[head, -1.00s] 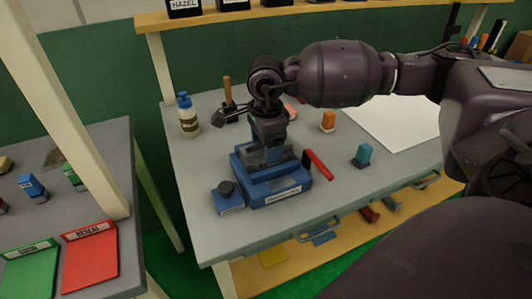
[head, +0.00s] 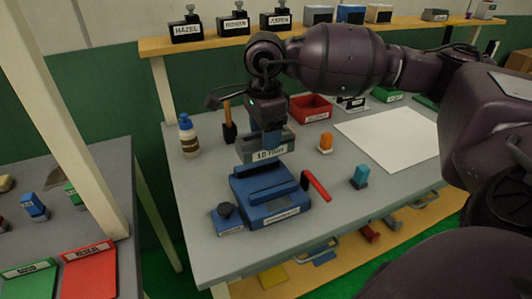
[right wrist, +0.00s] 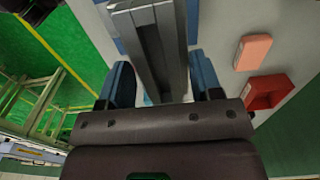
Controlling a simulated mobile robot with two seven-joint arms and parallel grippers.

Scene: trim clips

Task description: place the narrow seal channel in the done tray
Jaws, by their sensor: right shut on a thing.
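My right gripper (head: 270,136) points down and is shut on a grey channel piece (head: 262,154) with a white label, too small to read surely. It appears to be the narrow seal channel. The piece hangs just above the blue fixture (head: 270,195) on the workbench. In the right wrist view the grey channel (right wrist: 155,45) runs lengthwise between my blue fingertips (right wrist: 165,85). No tray is legibly marked done; green trays (head: 387,94) stand at the back right of the bench. My left gripper is out of view.
A red lever (head: 316,187) and a small blue block with a dark knob (head: 227,218) flank the fixture. A bottle (head: 188,137), red bin (head: 310,110), orange piece (head: 325,143) and teal piece (head: 359,177) stand around. The white sheet (head: 390,138) is clear.

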